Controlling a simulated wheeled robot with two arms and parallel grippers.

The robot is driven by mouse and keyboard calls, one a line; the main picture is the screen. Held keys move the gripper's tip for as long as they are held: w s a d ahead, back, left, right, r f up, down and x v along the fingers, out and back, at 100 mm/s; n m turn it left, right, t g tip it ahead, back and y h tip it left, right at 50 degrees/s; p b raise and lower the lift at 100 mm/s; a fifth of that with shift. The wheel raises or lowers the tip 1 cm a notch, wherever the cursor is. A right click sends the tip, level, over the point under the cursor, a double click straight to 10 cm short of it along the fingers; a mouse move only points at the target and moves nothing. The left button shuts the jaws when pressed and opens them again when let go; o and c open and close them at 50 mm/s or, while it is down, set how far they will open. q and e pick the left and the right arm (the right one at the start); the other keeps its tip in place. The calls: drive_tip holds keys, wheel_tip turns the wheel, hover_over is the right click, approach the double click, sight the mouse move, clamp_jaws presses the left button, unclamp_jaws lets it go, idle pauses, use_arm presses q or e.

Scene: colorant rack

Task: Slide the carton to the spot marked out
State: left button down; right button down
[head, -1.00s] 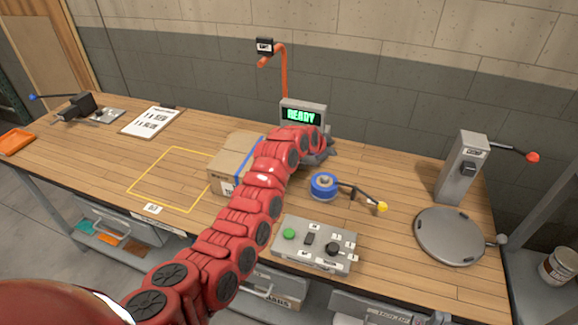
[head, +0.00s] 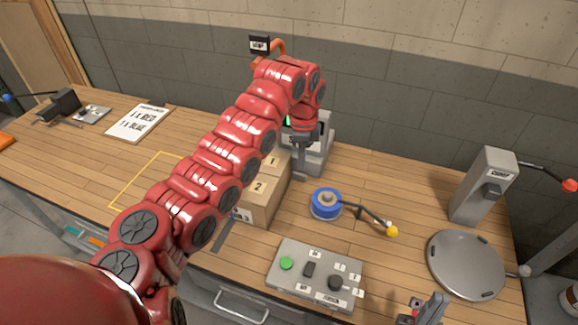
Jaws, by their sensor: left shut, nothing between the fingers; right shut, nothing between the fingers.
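The cardboard carton (head: 264,208) stands on the bench with number labels 1 and 2 showing. My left arm hides much of its left part. The yellow outline (head: 135,179) is marked on the bench left of the carton, and the arm covers its right portion. My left gripper (head: 300,172) points down just right of the carton's back right part, shut and empty; I cannot tell whether it touches the carton. My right gripper (head: 436,304) is shut and empty at the bottom edge, right of the control box.
A blue spool-like part with a yellow-tipped lever (head: 326,204) stands right of the carton. The control box (head: 316,275) is in front. A grey display stand (head: 321,150) is behind the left gripper. A round plate (head: 466,264) and grey post (head: 483,187) are at right.

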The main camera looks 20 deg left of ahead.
use_arm(q)
wheel_tip(320, 180, down, 10)
drive_tip(key=p, duration=0.4)
drive_tip(key=shift+a+r, duration=0.1)
drive_tip(key=shift+r, duration=0.1)
drive_tip(key=a+p, duration=0.2)
drive_tip(key=shift+s+a+r, duration=0.15)
drive_tip(key=shift+s+a, duration=0.05)
drive_tip(key=shift+a, duration=0.15)
drive_tip(key=shift+s+a, duration=0.15)
drive_tip(key=shift+a, duration=0.4)
